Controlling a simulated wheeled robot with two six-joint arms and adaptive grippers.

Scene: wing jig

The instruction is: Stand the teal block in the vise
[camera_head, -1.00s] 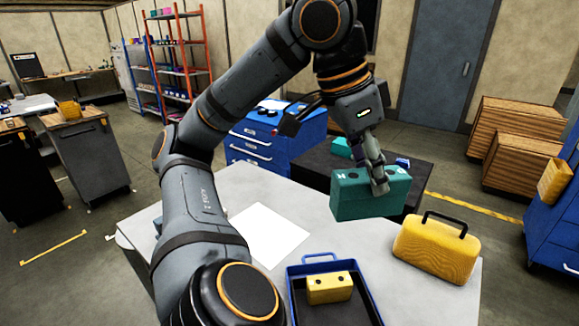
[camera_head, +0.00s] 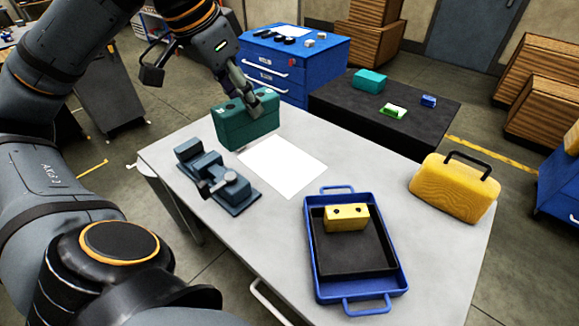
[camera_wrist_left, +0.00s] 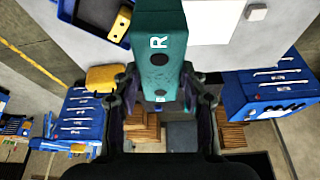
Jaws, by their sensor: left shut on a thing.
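The teal block (camera_head: 247,128) has dark holes in its top and is held by my left gripper (camera_head: 254,104). It is near the table's far edge, behind the vise; whether it touches the table I cannot tell. In the left wrist view the teal block (camera_wrist_left: 160,35), marked with an "R", sits between the fingers of the left gripper (camera_wrist_left: 166,95). The blue-grey vise (camera_head: 222,186) stands on the table, nearer than the block, and its jaw gap looks empty. My right gripper is not in view.
A white sheet (camera_head: 284,166) lies right of the vise. A blue tray (camera_head: 398,262) holds a yellow block (camera_head: 346,218). A yellow case (camera_head: 453,190) stands at the table's right. A dark table (camera_head: 340,98) behind carries another teal piece (camera_head: 369,81) and small items.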

